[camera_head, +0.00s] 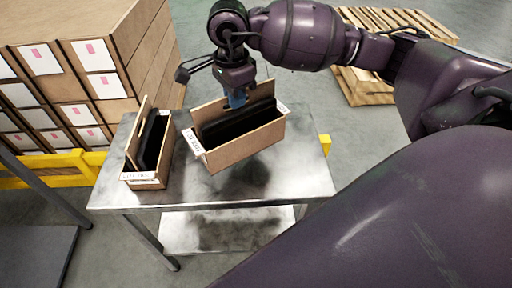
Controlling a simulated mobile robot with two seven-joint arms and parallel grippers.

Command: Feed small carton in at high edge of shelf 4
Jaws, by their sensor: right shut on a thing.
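An open brown carton (246,147) with black contents and white labels is at the middle of the metal table, slightly tilted. My right gripper (237,101), with blue fingertips, comes down from above and is shut at the carton's back edge. I cannot tell whether the carton touches the table. A second, narrower open carton (147,182) with a black item inside stands at the table's left end, apart from the gripper. No shelf that I can identify as shelf 4 is in view. My left gripper is not in view.
The metal table (285,180) has bare room at its front and right. A large block of brown boxes with white labels (40,58) stands at the back left. A yellow rail (70,160) runs beside it. A wooden pallet (362,88) lies on the floor behind.

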